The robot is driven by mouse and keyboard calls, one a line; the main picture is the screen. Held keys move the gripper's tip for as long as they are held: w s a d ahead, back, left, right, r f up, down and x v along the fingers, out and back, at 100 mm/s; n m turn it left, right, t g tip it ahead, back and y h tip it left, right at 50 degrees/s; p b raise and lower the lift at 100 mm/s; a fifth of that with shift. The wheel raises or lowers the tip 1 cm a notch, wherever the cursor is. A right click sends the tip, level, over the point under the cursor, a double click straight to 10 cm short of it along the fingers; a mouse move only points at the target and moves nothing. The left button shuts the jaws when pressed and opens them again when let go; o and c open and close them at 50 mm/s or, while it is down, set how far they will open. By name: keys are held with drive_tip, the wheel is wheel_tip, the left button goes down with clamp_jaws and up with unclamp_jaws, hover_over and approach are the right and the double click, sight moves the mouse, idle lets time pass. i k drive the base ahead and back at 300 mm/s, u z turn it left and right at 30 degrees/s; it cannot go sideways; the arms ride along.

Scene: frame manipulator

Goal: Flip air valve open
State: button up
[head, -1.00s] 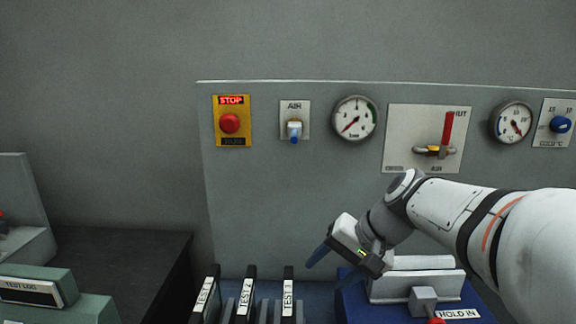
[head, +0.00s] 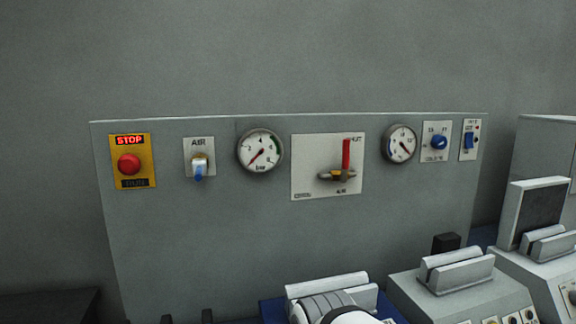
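The air valve is on a pale plate (head: 309,150) in the middle of the grey wall panel. Its red handle (head: 346,157) stands upright, up towards the lettering at the plate's top right that reads like SHUT. The handle meets a brass-coloured pipe body (head: 336,176) at its lower end. Small lettering under the body seems to read AIR. Nothing touches the handle. My gripper does not show in this view.
Left of the valve are a pressure gauge (head: 260,151), a blue AIR switch (head: 199,168) pointing down and a red STOP button (head: 129,164). A second gauge (head: 399,145) and a blue knob (head: 439,142) are to the right. Consoles with grey cradles (head: 457,270) stand below right.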

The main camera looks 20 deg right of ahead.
sight(347, 142)
drive_tip(key=z, duration=0.1)
drive_tip(key=k, duration=0.5)
drive_tip(key=u, duration=1.55)
drive_tip(key=k, duration=0.6)
drive_tip(key=z, duration=1.5)
drive_tip(key=i, duration=1)
